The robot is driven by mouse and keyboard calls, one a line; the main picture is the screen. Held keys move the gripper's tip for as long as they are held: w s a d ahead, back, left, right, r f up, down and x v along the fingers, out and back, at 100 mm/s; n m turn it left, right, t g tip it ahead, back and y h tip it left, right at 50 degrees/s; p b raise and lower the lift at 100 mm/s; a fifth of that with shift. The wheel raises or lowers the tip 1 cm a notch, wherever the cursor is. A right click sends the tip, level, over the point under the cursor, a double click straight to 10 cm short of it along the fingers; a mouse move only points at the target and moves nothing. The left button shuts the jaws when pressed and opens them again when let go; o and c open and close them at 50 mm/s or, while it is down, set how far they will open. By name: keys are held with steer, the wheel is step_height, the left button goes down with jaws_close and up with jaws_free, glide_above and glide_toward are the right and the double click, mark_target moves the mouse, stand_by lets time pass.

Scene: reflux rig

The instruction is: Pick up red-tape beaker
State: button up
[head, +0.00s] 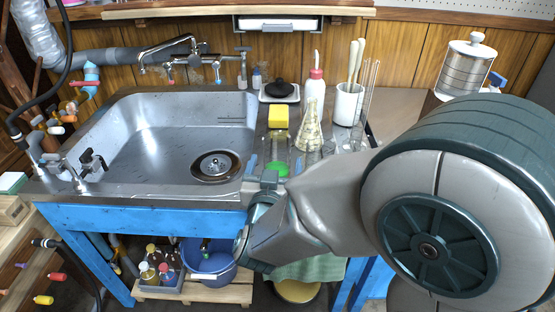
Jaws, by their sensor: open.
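I cannot make out a beaker with red tape in the head view. Clear glassware (277,150) stands on the counter right of the sink, with a bright green patch (277,168) at its foot. More clear glass (355,138) stands further right, partly behind my arm; no red tape shows on it. My gripper (264,178) is at the counter's front edge, just in front of the green patch. It is small and mostly hidden by my wrist. It is open, and I see nothing held in it.
The steel sink (130,130) lies left. A yellow sponge (278,116), a conical flask (309,128), a red-and-white bottle (315,85) and a white pot of tools (348,103) crowd the counter. A metal canister (464,68) stands at right. A blue bucket (208,262) is below.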

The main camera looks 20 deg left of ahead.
mark_target(278, 146)
steer(key=shift+w+a+r+b, duration=0.1)
steer(key=shift+w+a+b, duration=0.1)
steer(key=shift+w, duration=0.7)
steer(key=shift+w+a+r+b, duration=0.1)
steer(key=shift+w+b, duration=0.1)
steer(key=shift+w, duration=0.7)
steer(key=shift+w+a+r+b, duration=0.1)
steer(key=shift+w+b, duration=0.1)
steer(key=shift+w, duration=0.7)
steer(key=c, duration=1.1)
